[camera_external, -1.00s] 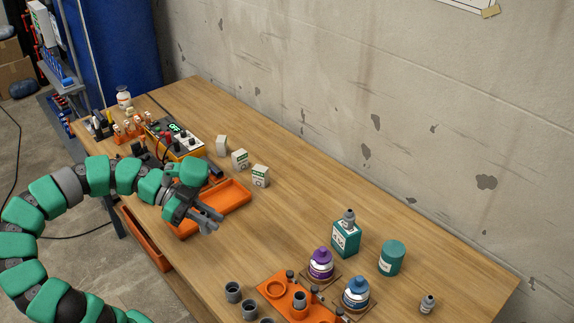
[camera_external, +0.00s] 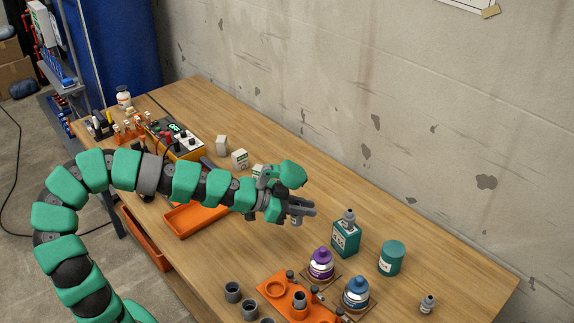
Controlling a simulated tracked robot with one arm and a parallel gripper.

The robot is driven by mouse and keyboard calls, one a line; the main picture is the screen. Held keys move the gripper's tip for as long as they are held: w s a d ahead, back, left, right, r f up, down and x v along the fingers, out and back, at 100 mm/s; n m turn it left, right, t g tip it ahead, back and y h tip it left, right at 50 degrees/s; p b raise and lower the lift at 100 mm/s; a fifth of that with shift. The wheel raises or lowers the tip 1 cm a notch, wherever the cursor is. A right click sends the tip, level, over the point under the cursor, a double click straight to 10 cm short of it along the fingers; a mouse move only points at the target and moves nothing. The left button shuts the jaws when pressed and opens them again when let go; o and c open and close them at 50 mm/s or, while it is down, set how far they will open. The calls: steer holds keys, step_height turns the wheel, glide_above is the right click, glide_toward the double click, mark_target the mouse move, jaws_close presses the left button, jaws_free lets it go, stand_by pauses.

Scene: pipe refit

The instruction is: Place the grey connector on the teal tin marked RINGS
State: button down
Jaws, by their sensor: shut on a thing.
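My gripper (camera_external: 303,208) is in the air over the middle of the bench, left of the teal containers. It is shut on a small grey piece, which looks like the grey connector; the grey jaws mostly hide it and its outline is hard to tell. A round teal tin (camera_external: 391,258) stands upright on the bench to the right, its top bare. A corner of a pale label shows low on its left side; the word on it cannot be read. My gripper is well apart from this tin.
A square teal bottle (camera_external: 346,240) with a grey top stands between my gripper and the tin. Purple (camera_external: 321,265) and blue (camera_external: 356,293) bottles stand in front, by an orange fixture (camera_external: 275,289). An orange tray (camera_external: 190,220) lies left.

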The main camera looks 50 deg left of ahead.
steer(key=w+d+n+t+y+p, duration=0.1)
steer(key=w+d+n+y+p, duration=0.2)
steer(key=d, duration=0.6)
glide_above(400, 245)
steer(key=s, duration=0.2)
steer(key=shift+t, duration=0.3)
steer(key=f, duration=0.5)
steer(key=shift+w+a+f, duration=0.25)
steer(key=shift+f, duration=0.1)
steer(key=shift+w+d, duration=0.25)
steer(key=shift+w, duration=0.45)
steer(key=shift+f+b, duration=1.35)
steer(key=shift+f, duration=0.5)
